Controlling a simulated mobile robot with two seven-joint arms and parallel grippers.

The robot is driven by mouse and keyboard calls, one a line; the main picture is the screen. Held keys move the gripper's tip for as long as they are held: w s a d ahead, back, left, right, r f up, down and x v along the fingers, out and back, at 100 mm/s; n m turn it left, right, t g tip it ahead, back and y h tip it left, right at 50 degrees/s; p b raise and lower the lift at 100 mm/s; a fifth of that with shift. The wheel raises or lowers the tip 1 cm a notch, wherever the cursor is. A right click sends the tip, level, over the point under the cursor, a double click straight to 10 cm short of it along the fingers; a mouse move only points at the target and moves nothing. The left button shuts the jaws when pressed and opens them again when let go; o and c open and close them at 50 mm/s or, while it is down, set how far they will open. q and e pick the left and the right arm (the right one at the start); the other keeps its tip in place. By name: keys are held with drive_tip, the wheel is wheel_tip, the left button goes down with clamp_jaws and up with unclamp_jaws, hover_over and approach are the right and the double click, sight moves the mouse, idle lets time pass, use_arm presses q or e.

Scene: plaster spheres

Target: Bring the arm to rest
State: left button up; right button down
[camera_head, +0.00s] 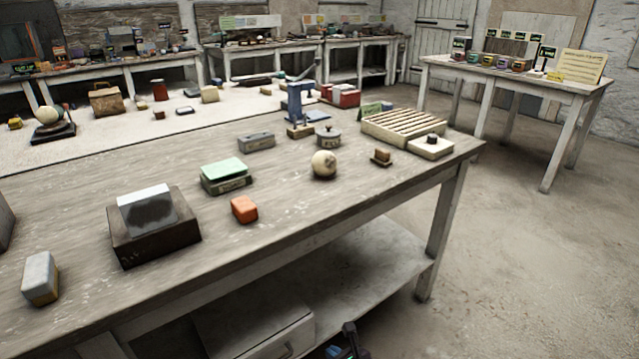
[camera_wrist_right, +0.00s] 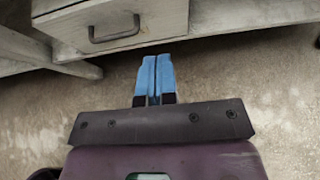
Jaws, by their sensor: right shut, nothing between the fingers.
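My right gripper (camera_wrist_right: 155,80) shows in the right wrist view with its blue fingers together and nothing between them. It is low, over the concrete floor and close to a drawer under the workbench. In the head view a dark part of my right arm (camera_head: 348,340) shows at the bottom edge, in front of the bench. The fingertips are hard to make out there. My left gripper is in neither view.
The workbench (camera_head: 290,240) carries a plaster sphere (camera_head: 324,164), an orange block (camera_head: 244,209), a green-topped box (camera_head: 226,175) and a dark block (camera_head: 154,235). A drawer (camera_wrist_right: 110,22) with a handle is just ahead of the gripper. Floor (camera_head: 520,260) at right is clear.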

drive_tip(key=s+d+r+m+t+h+p, duration=0.1)
drive_tip(key=s+d+r+m+p, duration=0.2)
drive_tip(key=s+m, duration=0.55)
drive_tip(key=s+r+m+p, duration=0.2)
drive_tip(key=s+r+m, duration=0.3)
drive_tip(key=s+m, duration=0.4)
use_arm(q)
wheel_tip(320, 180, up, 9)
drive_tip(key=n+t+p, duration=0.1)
drive_tip(key=p, duration=0.5)
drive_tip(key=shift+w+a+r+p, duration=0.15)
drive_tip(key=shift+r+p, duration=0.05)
drive_tip(key=shift+p, duration=0.1)
use_arm(e)
drive_tip(key=s+d+r+m+h, duration=0.3)
drive_tip(key=s+d+r+m, duration=0.3)
drive_tip(key=s+d+m, duration=0.4)
drive_tip(key=s+d+r+m+h, duration=0.3)
drive_tip(key=s+d+r+m, duration=0.4)
drive_tip(key=s+d+m, duration=0.3)
drive_tip(key=m, duration=0.4)
drive_tip(key=shift+r, duration=0.2)
